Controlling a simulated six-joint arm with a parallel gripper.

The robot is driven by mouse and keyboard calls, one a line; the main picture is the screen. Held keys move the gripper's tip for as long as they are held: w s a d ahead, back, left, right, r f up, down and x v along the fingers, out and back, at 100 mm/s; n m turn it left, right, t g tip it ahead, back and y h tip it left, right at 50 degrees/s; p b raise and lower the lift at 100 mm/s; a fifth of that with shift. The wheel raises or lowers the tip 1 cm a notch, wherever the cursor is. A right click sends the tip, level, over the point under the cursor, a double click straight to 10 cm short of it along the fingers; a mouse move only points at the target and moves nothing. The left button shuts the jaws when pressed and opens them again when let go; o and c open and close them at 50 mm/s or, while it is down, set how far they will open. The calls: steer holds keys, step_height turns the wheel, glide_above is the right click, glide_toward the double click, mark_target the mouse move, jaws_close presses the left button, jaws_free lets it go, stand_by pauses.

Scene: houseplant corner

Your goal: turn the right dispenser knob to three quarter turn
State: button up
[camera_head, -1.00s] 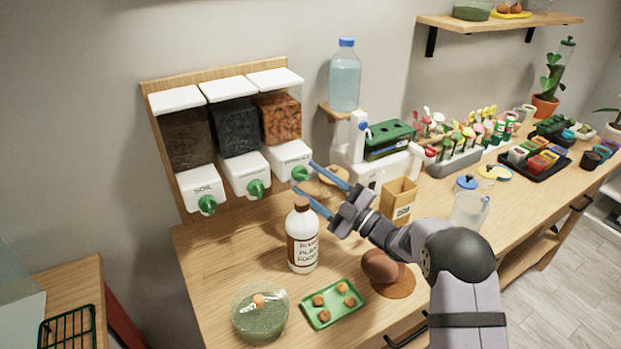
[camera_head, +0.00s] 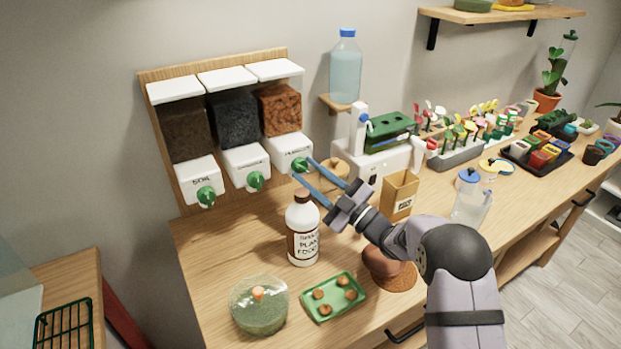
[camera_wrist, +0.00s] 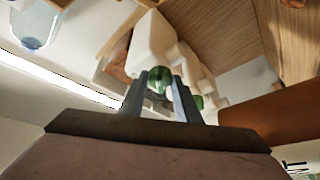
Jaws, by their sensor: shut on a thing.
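The right dispenser (camera_head: 288,152) is a white box below a clear bin of orange-brown material, with a green knob (camera_head: 300,165) on its front. My gripper (camera_head: 304,169) reaches it from the lower right and is shut on this knob. In the wrist view the green knob (camera_wrist: 157,80) sits between the two blue-grey fingers. The fingers partly hide it, so its exact turn angle cannot be told. The middle dispenser knob (camera_head: 256,180) and the left dispenser knob (camera_head: 206,196) are also green and stand free of my gripper.
A white plant food bottle (camera_head: 303,230) stands below my gripper. A green tray (camera_head: 333,298) and a glass bowl (camera_head: 259,305) are in front. A cardboard box (camera_head: 400,192) stands right of my wrist. A water bottle (camera_head: 345,68) stands on a small shelf behind.

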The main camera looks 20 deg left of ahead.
steer(key=o, duration=1)
steer(key=shift+o, duration=0.2)
steer(key=b+v, duration=0.2)
steer(key=v, duration=0.5)
steer(key=shift+d, duration=0.15)
steer(key=shift+s, duration=0.1)
steer(key=shift+c, duration=0.5)
